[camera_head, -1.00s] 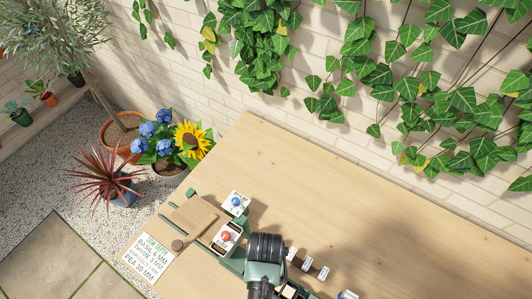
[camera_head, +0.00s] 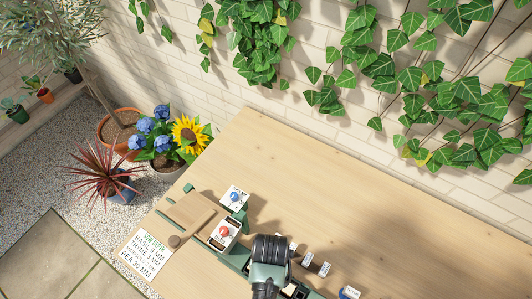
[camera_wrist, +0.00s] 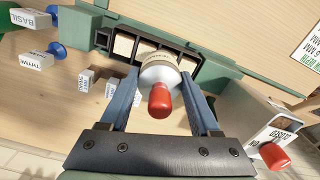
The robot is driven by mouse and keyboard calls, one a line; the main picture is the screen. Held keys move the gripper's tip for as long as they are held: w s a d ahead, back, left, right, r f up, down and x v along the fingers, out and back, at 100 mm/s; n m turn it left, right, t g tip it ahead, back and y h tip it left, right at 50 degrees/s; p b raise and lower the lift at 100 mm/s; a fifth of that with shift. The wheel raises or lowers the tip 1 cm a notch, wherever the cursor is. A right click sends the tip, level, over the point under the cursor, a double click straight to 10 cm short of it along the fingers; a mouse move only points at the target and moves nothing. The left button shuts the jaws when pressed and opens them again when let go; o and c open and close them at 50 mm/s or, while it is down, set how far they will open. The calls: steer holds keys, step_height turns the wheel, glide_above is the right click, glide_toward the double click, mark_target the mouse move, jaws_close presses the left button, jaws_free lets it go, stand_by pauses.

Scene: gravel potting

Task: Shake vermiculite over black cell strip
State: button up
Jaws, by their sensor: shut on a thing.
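In the wrist view, my gripper (camera_wrist: 160,82) has its two blue fingers closed on a pale round container (camera_wrist: 159,68) with a red end (camera_wrist: 160,100). Its lettering is too small to read, so I cannot confirm it is the vermiculite. The black cell strip (camera_wrist: 109,40) lies just beyond the container, with tan filling in several cells. The container covers part of the strip. In the head view my dark wrist (camera_head: 270,250) stands over the bench's front edge and hides the fingers, the container and most of the strip.
The strip sits along a green frame (camera_wrist: 225,72). A white box with a red knob (camera_wrist: 273,155) is close on the right. Small label blocks, including BASIL (camera_wrist: 30,18) and THYME (camera_wrist: 33,60), stand on the left. The wooden bench (camera_head: 330,190) is clear towards the wall.

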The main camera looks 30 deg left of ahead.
steer(key=shift+w+a, duration=0.1)
steer(key=shift+a, duration=1.05)
steer(key=shift+d+r+p, duration=0.1)
steer(key=shift+d+p, duration=0.4)
steer(key=shift+d, duration=0.65)
steer(key=shift+a, duration=1.2)
steer(key=shift+d+p, duration=0.4)
steer(key=shift+d, duration=0.85)
